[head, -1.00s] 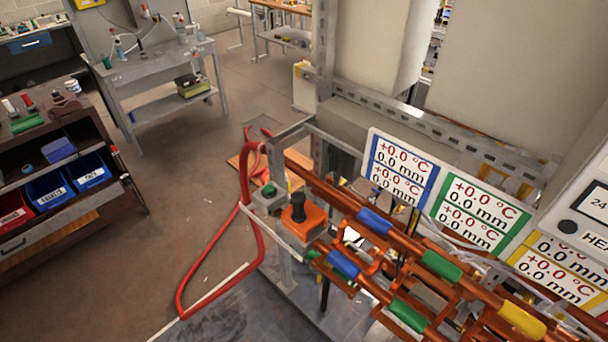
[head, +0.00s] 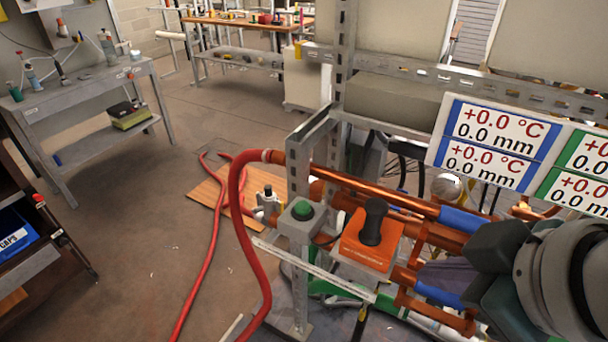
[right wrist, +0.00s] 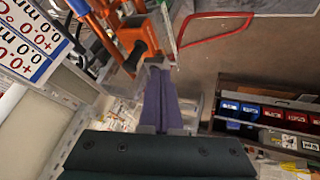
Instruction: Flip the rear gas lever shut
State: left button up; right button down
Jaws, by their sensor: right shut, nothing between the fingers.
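An orange box with an upright black handle (head: 372,222) stands at the end of the copper pipes. I cannot tell whether this handle is the rear gas lever, and no other gas lever is clear. My right gripper (head: 428,278), with purple fingers, is just right of the orange box in the head view, in front of the pipes. In the right wrist view its fingers (right wrist: 156,75) are shut and empty. The orange box with its black handle (right wrist: 135,45) shows just beyond the fingertips there, apparently apart from them. My left gripper is not in view.
A grey box with a green button (head: 302,210) stands left of the orange box. A red hose (head: 240,220) loops down to the floor. Copper pipes (head: 375,200) run behind the gripper, under display panels (head: 490,145).

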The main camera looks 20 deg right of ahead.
aim_at(364, 310)
jog(key=w+d+f+n+t+h+b, duration=0.1)
jog(key=w+f+n+t+b, duration=0.2)
jog(key=f+b, duration=1.9)
jog(key=w+d+f+n+t+h+b, duration=0.1)
jog(key=w+f+b, duration=0.5)
jog(key=f+b, duration=1.6)
jog(key=w+d+f+n+t+h+b, duration=0.2)
jog(key=w+f+n+t+b, duration=0.3)
jog(key=f+b, duration=1.8)
jog(key=d+n+t+b, duration=0.1)
jog(key=b, duration=0.3)
jog(key=shift+w, duration=0.35)
jog(key=w+d+b, duration=0.6)
jog(key=w+b, duration=0.1)
jog(key=shift+w+b, duration=0.15)
jog(key=shift+b, duration=0.25)
